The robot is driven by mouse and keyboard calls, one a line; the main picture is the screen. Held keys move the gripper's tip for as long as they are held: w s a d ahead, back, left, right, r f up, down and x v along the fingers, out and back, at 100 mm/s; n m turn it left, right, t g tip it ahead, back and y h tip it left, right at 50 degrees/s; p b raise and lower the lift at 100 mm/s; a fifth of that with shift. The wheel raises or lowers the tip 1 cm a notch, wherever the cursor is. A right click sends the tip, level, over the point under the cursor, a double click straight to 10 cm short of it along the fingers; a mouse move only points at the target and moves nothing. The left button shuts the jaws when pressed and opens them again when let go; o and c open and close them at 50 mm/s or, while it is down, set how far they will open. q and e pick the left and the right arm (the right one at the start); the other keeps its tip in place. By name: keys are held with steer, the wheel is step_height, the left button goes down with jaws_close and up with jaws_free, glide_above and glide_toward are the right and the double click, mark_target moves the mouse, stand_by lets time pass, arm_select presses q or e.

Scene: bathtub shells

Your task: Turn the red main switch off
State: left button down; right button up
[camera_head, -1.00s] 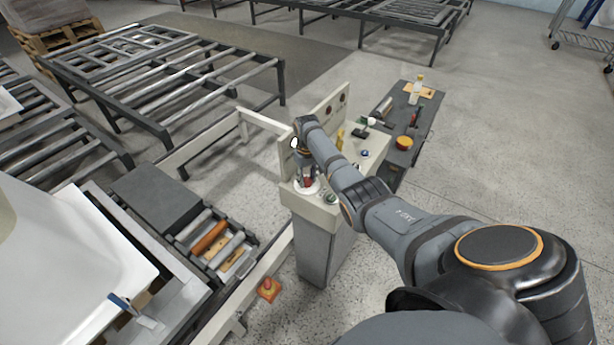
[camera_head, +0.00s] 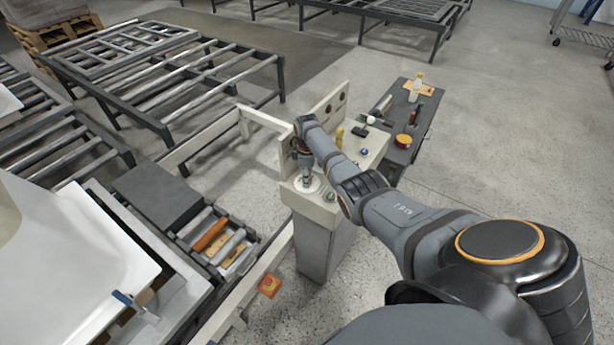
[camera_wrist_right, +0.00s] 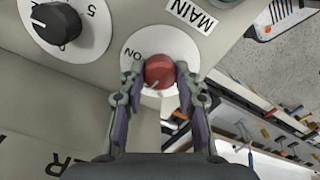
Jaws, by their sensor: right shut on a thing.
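The red main switch (camera_wrist_right: 159,68) is a round red knob on a white disc (camera_wrist_right: 160,44) printed "ON", beside a "MAIN" label (camera_wrist_right: 192,15). A pale mark shows on the knob's lower edge. My right gripper (camera_wrist_right: 157,76) is shut on the knob, one finger on each side. In the head view my right gripper (camera_head: 307,181) reaches down to the white disc on the near left of the console (camera_head: 326,215), and its fingers largely hide the knob there. My left gripper is out of view.
A black rotary knob (camera_wrist_right: 57,23) with numbers sits beside the switch. An upright panel (camera_head: 335,110) stands behind the console. A grey bench (camera_head: 421,120) with bottles and tools is to the right. A red button on an orange box (camera_head: 269,286) is below left.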

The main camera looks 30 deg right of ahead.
steer(key=shift+w+r+n, duration=0.1)
steer(key=shift+n, duration=0.9)
steer(key=o, duration=1.2)
steer(key=shift+c, duration=0.2)
step_height(320, 180, up, 12)
